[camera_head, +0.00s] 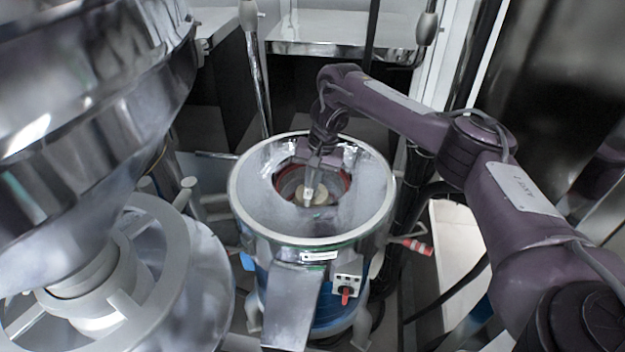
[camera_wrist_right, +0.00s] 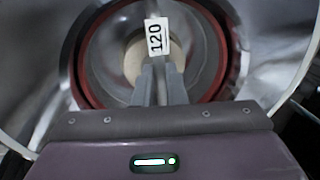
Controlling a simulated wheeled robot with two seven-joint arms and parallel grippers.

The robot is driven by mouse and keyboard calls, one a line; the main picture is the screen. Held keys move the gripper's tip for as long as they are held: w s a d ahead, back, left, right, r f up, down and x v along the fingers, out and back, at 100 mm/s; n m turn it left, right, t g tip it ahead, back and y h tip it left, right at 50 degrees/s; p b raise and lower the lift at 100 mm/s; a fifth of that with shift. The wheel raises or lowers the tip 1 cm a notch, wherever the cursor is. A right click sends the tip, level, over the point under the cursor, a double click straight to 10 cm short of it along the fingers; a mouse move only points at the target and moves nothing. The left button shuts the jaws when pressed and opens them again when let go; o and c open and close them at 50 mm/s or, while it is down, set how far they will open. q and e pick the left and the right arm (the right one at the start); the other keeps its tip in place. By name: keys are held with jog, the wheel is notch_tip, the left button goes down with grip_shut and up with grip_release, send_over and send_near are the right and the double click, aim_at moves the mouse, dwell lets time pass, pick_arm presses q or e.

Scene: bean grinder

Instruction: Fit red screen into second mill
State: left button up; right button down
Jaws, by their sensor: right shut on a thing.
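The mill (camera_head: 375,205) stands in the middle of the head view, a round metal bowl with a wide rim. The red-rimmed screen (camera_head: 347,184) sits inside the bowl's central opening; its red ring (camera_wrist_right: 232,75) also shows in the right wrist view. My right gripper (camera_head: 309,192) reaches down into the bowl over the ring. I cannot tell whether the ring is fully seated. My left gripper is not in view.
A large metal machine (camera_head: 90,90) with a grey wheel-like base (camera_head: 205,285) fills the left side. A chute (camera_head: 291,305) and a control box with a red switch (camera_head: 346,287) are on the mill's front. A metal-topped counter (camera_head: 335,47) stands behind.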

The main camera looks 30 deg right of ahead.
jog(key=c, duration=1.5)
grip_release()
jog(key=shift+r, duration=0.2)
jog(key=r+p, duration=0.1)
jog(key=r, duration=0.2)
jog(key=s+d+r+p, duration=0.1)
jog(key=r, duration=0.7)
jog(key=shift+s+d+r+p, duration=0.2)
jog(key=shift+d+p, duration=0.2)
